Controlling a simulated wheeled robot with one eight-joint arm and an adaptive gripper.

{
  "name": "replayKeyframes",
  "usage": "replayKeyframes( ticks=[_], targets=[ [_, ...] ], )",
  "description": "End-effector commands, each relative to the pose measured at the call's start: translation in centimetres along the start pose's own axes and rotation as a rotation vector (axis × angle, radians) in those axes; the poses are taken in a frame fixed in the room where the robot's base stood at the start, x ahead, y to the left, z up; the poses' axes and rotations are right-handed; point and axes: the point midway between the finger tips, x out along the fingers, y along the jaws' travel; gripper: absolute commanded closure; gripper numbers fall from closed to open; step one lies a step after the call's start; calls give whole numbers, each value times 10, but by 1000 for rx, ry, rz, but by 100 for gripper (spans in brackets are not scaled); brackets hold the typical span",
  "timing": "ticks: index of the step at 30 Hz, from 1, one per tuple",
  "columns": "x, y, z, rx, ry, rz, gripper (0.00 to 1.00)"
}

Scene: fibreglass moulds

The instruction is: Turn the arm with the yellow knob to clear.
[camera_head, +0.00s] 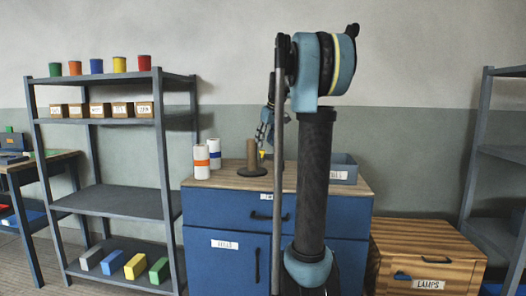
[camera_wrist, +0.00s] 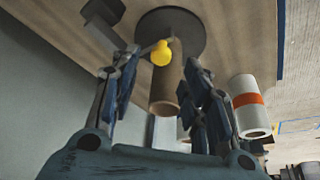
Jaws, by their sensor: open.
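The yellow knob (camera_head: 262,153) is small in the head view, beside a brown upright post (camera_head: 252,153) on a round dark base (camera_head: 246,172) on the cabinet top. The arm that carries the knob is mostly hidden. My gripper (camera_wrist: 160,64) is open, with one finger on each side of the knob; I cannot tell whether either touches it. In the head view my gripper (camera_head: 265,136) is above the knob. No "clear" mark is legible.
A white cylinder with an orange band (camera_head: 201,162) and one with a blue band (camera_head: 214,153) stand left of the post. A grey labelled bin (camera_head: 343,168) stands at the right on the blue cabinet (camera_head: 225,262). My arm hides part of the top.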

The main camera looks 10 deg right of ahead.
Motion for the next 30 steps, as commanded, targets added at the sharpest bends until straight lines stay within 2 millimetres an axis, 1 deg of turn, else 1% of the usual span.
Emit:
replayKeyframes(
  ticks=[1,3,9,14,22,23,24,26,27,28,30],
  targets=[
    [9,0,0,-1,0,0,58],
    [20,0,-1,0,0,0,58],
    [41,0,0,0,0,0,58],
    [48,0,0,0,0,0,58],
    [49,0,0,0,0,0,58],
    [49,0,0,0,0,0,65],
    [49,0,0,0,0,0,74],
    [49,0,0,0,0,0,88],
    [49,0,0,0,0,0,97],
    [49,0,0,0,0,0,100],
    [49,0,0,0,0,0,100]
  ],
)
